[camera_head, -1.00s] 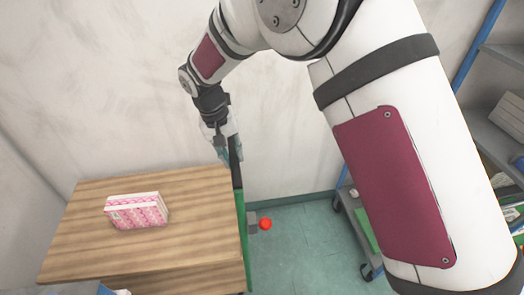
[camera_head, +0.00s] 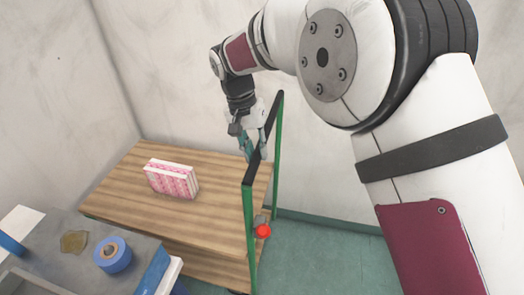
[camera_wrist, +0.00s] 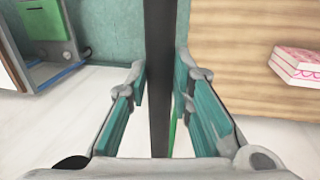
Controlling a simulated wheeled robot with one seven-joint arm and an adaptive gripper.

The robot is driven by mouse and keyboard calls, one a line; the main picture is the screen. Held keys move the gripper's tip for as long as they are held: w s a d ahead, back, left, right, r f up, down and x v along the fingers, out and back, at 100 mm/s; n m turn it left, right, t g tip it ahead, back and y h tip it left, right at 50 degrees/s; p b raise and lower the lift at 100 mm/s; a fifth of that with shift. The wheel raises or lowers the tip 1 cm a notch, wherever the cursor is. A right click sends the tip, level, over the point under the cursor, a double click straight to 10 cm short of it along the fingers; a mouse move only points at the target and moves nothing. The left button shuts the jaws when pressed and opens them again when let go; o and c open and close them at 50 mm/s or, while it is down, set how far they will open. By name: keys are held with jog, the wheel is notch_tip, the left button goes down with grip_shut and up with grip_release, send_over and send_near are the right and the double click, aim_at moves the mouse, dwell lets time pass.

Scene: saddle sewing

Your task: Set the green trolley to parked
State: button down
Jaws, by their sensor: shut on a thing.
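The green trolley has a wooden top (camera_head: 215,205), green posts (camera_head: 249,235) and a black handle bar (camera_head: 265,135) at its right end. My gripper (camera_head: 254,147) is shut on the black handle bar. In the wrist view, the teal finger pads of my gripper (camera_wrist: 160,88) lie on both sides of the dark bar (camera_wrist: 160,45). A red knob (camera_head: 263,231) on a small grey block sits low beside the near green post. The trolley's wheels are hidden.
A pink and white box (camera_head: 172,178) lies on the wooden top. A grey worktable (camera_head: 65,268) with a blue tape roll (camera_head: 113,254) stands close at the lower left. Teal floor (camera_head: 325,260) is open to the right. Walls stand behind.

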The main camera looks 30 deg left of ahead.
jog(key=shift+s+a, duration=0.15)
jog(key=shift+a, duration=0.2)
jog(key=c, duration=1.4)
grip_release()
jog(key=shift+a, duration=0.1)
jog(key=shift+r, duration=0.15)
jog(key=shift+r, duration=0.3)
jog(key=v, duration=1.1)
jog(key=shift+r, duration=0.1)
